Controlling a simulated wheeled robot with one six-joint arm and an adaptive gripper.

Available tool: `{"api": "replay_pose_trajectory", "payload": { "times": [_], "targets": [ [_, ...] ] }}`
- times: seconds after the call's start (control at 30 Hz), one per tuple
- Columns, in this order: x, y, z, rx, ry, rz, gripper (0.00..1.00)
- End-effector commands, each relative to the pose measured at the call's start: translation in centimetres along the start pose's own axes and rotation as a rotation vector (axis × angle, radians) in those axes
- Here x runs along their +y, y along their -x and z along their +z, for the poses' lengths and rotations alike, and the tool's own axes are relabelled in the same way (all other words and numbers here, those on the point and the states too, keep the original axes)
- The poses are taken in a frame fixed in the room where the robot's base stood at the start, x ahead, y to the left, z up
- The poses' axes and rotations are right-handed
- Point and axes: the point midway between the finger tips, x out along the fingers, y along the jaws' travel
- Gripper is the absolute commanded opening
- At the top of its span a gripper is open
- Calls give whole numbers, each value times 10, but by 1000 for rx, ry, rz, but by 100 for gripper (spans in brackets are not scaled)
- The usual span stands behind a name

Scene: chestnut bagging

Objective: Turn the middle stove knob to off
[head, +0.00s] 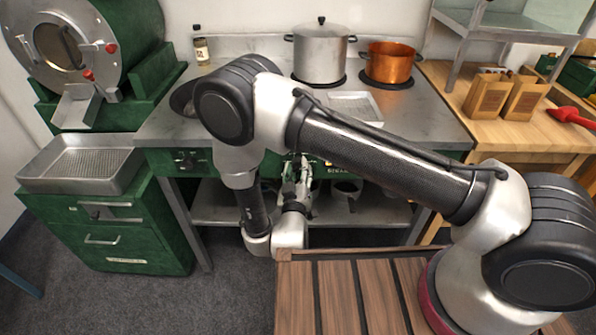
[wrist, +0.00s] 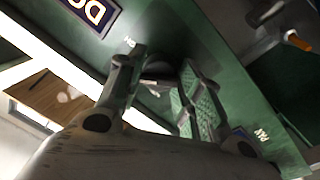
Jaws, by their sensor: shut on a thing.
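The stove's green front panel (head: 330,170) runs below the steel top. My gripper (head: 297,172) is at the middle of this panel, with its fingers toward it. In the wrist view my gripper (wrist: 160,88) has one finger on each side of a dark rounded knob (wrist: 157,72), the middle stove knob, and is shut on it. The fingers cover much of the knob, so its pointer and setting cannot be read. In the head view my gripper and arm hide the middle knob. The left knob (head: 187,160) shows on the panel.
On the stove stand a steel pot (head: 320,55) and a copper pot (head: 390,64). A shelf with dark pans (head: 346,188) lies below the panel. A green drawer cabinet (head: 112,225) stands left, and a wooden table (head: 490,120) with paper bags (head: 488,97) right.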

Motion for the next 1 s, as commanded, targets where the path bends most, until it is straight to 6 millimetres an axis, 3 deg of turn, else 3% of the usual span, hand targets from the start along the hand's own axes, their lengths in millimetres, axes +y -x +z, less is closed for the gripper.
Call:
{"api": "replay_pose_trajectory", "payload": {
  "times": [1.0],
  "targets": [
    [1,0,2,69,960,-19,12]
  ]
}}
